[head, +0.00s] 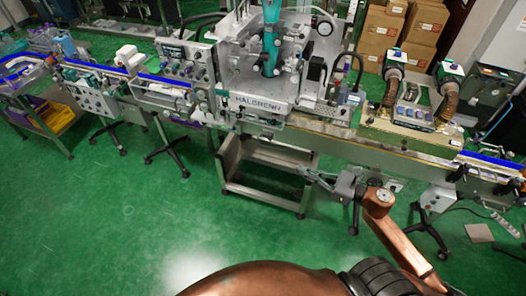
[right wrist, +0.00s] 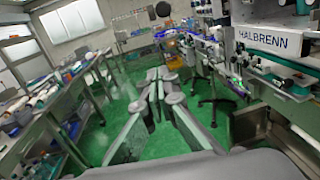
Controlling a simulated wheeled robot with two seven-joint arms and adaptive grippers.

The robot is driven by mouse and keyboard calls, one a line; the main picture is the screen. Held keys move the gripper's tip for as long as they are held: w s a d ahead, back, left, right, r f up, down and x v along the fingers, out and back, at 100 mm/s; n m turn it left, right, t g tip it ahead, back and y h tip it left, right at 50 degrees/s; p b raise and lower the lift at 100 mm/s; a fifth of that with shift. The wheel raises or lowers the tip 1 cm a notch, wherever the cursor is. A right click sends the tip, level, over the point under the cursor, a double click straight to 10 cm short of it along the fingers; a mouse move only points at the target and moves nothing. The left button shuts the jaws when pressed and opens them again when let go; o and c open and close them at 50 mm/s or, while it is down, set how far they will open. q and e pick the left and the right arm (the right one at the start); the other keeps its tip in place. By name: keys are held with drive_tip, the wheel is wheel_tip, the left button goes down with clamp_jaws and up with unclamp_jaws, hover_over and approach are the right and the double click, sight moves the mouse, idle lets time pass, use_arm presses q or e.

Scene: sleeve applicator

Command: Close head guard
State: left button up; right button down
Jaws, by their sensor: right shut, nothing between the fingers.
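The sleeve applicator (head: 262,103), a pale machine lettered HALBRENN, stands at the top centre of the head view. A teal part (head: 271,40) stands upright in its middle. I cannot clearly pick out the head guard or tell how far open it is. My right gripper (head: 308,176) is shut and empty, in front of the conveyor and below and right of the nameplate, apart from the machine. In the right wrist view its fingers (right wrist: 158,78) point away over the green floor, with the machine (right wrist: 268,45) at the upper right. My left gripper is not in view.
A conveyor (head: 405,158) runs across in front of the machine. A grey cart (head: 262,182) stands below it. A unit with brown hoses (head: 408,115) sits to the right. Cardboard boxes (head: 380,35) are stacked behind. The green floor (head: 120,215) at left is clear.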

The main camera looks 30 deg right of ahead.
sight(260, 153)
drive_tip(key=p+x, duration=0.5)
drive_tip(key=x, duration=0.7)
drive_tip(key=shift+w+a+r, duration=0.1)
drive_tip(key=shift+w+r, duration=0.1)
drive_tip(key=shift+w, duration=0.2)
drive_tip(key=shift+w+a+f, duration=0.15)
drive_tip(key=shift+w+a, duration=0.2)
drive_tip(key=shift+w, duration=0.05)
